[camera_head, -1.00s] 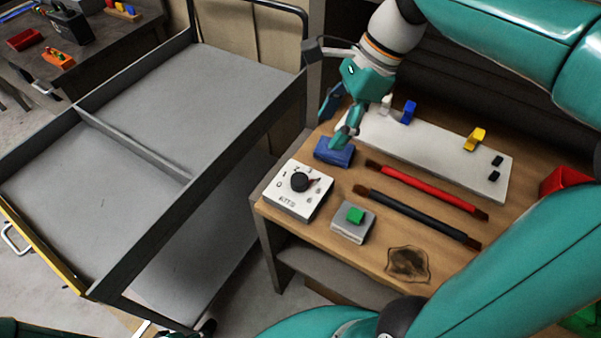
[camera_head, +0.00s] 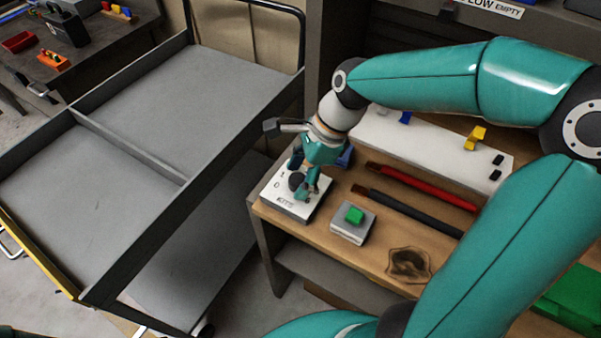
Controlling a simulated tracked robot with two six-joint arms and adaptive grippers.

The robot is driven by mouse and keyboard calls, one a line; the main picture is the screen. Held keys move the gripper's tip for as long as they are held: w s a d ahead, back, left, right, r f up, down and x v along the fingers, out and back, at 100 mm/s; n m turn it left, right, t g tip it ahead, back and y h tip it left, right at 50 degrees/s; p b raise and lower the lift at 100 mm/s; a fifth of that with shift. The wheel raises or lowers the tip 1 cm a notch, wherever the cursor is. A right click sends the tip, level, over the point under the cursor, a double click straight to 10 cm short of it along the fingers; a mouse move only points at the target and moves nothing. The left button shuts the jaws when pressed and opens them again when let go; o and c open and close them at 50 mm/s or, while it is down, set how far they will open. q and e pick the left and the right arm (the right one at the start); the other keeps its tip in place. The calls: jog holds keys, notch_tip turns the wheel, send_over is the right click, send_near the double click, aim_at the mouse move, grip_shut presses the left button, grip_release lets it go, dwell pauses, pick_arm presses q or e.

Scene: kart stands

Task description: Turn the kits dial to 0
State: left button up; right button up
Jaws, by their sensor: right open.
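The kits dial is a black round knob (camera_head: 296,181) on a white box (camera_head: 292,208) with printed numbers, at the left end of the wooden bench. The 1 and 0 show on the box's left side; the other numbers and the knob's pointer are hidden behind my gripper. My right gripper (camera_head: 304,184) is open and points down over the box, its fingers close around or beside the knob. I cannot tell whether they touch it. My left gripper is not in view.
A grey box with a green button (camera_head: 354,215) stands just right of the dial box. A red bar (camera_head: 420,186) and a black bar (camera_head: 410,212) lie farther right. A blue block (camera_head: 345,157) is partly hidden behind my gripper. A grey cart (camera_head: 185,185) stands left of the bench.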

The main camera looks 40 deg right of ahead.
jog(key=c, duration=1.1)
